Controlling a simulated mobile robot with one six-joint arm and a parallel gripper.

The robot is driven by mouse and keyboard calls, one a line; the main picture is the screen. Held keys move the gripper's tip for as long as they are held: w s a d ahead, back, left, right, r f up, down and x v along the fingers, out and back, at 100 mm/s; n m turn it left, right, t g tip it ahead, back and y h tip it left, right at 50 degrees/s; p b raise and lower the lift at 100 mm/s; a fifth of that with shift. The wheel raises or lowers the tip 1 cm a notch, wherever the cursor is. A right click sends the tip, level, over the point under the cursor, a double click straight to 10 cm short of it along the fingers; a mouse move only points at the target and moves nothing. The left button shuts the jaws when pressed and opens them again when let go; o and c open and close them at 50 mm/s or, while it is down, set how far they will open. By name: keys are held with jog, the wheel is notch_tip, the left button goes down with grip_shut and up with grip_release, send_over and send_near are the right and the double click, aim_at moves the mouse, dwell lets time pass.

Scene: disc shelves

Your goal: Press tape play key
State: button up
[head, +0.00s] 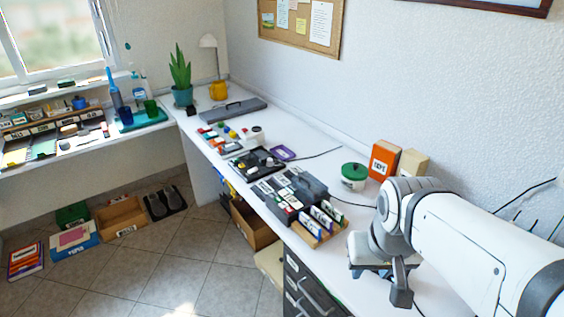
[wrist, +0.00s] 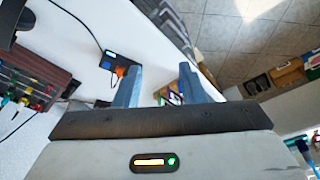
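No tape player or play key can be made out for certain. A dark device (head: 252,162) with small light parts lies on the desk in the head view, and its keys are too small to read. A dark grey box (head: 305,184) with labelled pieces is nearer me. My gripper (head: 401,287) hangs over the near right part of the desk, apart from both. In the wrist view my gripper (wrist: 160,82) has its two blue-grey fingers spread with a gap between them. A small black device (wrist: 115,62) with a blue screen and an orange part shows just beyond the left finger.
A wooden rack (head: 318,236) with labelled cases stands left of my gripper. A white pot with a green lid (head: 354,170) and an orange box (head: 383,160) stand near the wall. A black cable (wrist: 75,18) crosses the white desk. Drawers (head: 302,285) are below the desk edge.

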grip_shut()
dwell(1.6)
